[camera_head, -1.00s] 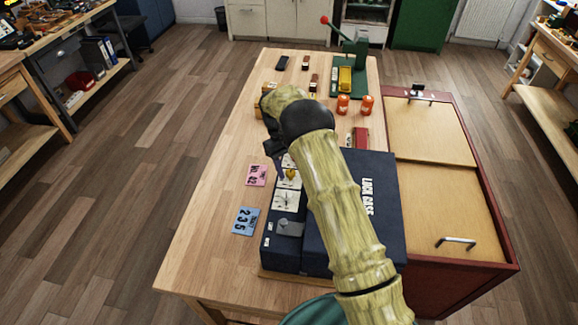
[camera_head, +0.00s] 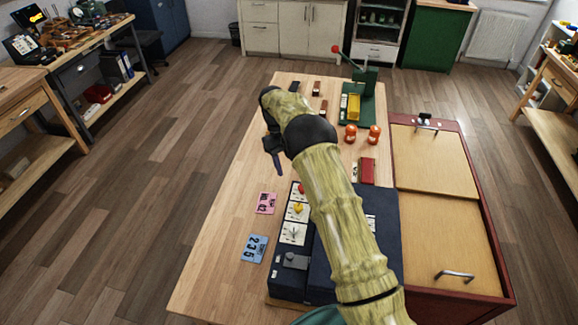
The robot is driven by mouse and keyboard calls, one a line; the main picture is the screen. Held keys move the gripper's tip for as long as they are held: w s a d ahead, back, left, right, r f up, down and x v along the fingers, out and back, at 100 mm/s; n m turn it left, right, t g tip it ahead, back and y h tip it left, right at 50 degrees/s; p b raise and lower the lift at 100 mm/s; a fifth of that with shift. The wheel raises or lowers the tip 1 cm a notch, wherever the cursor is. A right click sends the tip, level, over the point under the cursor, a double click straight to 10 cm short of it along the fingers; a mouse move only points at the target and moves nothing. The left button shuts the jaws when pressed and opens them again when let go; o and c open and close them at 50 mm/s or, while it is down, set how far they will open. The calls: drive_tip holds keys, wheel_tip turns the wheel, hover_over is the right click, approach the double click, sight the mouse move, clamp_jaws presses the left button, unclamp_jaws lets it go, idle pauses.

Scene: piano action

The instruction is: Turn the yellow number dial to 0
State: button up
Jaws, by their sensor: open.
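The yellow dial (camera_head: 299,208) sits on a white plate on the left side of a dark blue box (camera_head: 320,290). A red dial (camera_head: 301,189) is above it and a pale dial (camera_head: 293,233) below it. The number each points to is too small to read. My gripper (camera_head: 277,165) is open above the table, up and left of the dials, and apart from them. My arm crosses the box and hides much of its top.
A blue card with 235 (camera_head: 254,248) and a pink card (camera_head: 265,202) lie left of the box. Orange jars (camera_head: 374,133), a red block (camera_head: 367,171) and a green-based lever device (camera_head: 366,85) stand farther back. The table's left side is clear.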

drive_tip(key=shift+p+v, duration=0.75)
drive_tip(key=shift+v, duration=0.6)
drive_tip(key=shift+d+r, duration=0.1)
drive_tip(key=s+d+r+m+t+y+b, duration=0.25)
drive_tip(key=s+d+r+m+b, duration=0.2)
drive_tip(key=s+d, duration=0.55)
drive_tip(key=s+d+f+m+t+b, duration=0.1)
drive_tip(key=s+d+t+b, duration=0.1)
drive_tip(key=s, duration=0.7)
drive_tip(key=s+d+f+m+t+b, duration=0.1)
drive_tip(key=s+d+t+b, duration=0.1)
drive_tip(key=s, duration=0.8)
drive_tip(key=shift+f, duration=0.35)
drive_tip(key=shift+s, duration=0.1)
